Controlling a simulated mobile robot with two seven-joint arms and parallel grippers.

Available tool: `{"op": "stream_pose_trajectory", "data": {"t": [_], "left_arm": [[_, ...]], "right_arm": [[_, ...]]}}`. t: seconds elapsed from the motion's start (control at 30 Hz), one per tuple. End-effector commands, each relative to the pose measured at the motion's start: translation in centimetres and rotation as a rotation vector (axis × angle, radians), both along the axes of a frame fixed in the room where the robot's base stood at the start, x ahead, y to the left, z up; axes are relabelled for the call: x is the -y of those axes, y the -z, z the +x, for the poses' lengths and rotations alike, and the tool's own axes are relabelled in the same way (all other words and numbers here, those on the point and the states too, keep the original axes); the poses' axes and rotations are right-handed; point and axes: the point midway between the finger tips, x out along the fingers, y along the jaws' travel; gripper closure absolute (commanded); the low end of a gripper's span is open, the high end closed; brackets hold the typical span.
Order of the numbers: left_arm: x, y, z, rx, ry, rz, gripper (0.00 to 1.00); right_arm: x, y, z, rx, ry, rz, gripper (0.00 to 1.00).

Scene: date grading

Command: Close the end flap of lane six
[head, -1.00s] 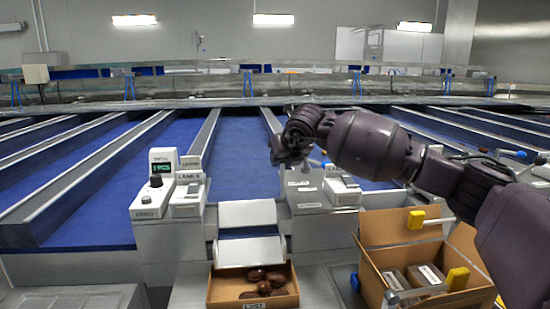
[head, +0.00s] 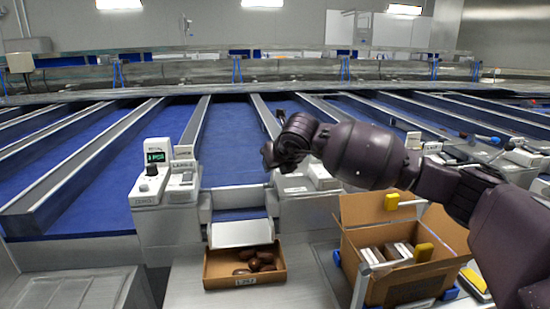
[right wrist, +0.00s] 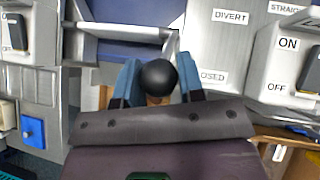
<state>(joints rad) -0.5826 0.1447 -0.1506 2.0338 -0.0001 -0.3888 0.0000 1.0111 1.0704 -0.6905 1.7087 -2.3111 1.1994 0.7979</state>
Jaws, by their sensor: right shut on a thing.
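The lane console with the "LANE" label (head: 183,180) stands left of the lane's end. Below the lane end, a white sloping plate (head: 240,233) leads to a cardboard tray. Above it there is now a dark blue gap and a grey bar (head: 238,208); I cannot tell the flap's exact position. My right gripper's fingers (right wrist: 158,98) are shut on a round black knob (right wrist: 158,74) in the right wrist view. A partly covered label ending "OSED" (right wrist: 213,76) is beside it. In the head view my right wrist hides the knob. My left gripper is not in view.
The cardboard tray (head: 216,279) holds several brown dates. A larger open carton (head: 400,292) with packs stands to its right. A "DIVERT" label (right wrist: 230,17) and an ON/OFF switch (right wrist: 308,70) are near my right gripper. Blue lanes (head: 230,140) run to the back.

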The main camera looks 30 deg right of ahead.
Motion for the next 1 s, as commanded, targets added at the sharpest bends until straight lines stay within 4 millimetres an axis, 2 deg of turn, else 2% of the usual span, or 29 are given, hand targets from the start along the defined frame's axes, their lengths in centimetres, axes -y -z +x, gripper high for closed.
{"op": "stream_pose_trajectory", "data": {"t": [0.6,0.63,0.7,0.8,1.0], "left_arm": [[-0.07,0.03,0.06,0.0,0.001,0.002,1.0],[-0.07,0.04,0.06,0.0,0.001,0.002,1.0],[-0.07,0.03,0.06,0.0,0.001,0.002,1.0],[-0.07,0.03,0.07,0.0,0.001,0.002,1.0],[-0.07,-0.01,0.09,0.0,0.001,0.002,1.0]], "right_arm": [[-0.24,0.65,-0.35,-0.006,-0.003,0.001,1.0],[-0.24,0.65,-0.35,-0.006,-0.003,0.001,0.63],[-0.23,0.63,-0.34,-0.006,-0.002,0.002,0.52],[-0.19,0.54,-0.31,-0.004,-0.001,0.001,0.4],[-0.12,0.4,-0.29,-0.001,-0.001,0.001,0.4]]}}
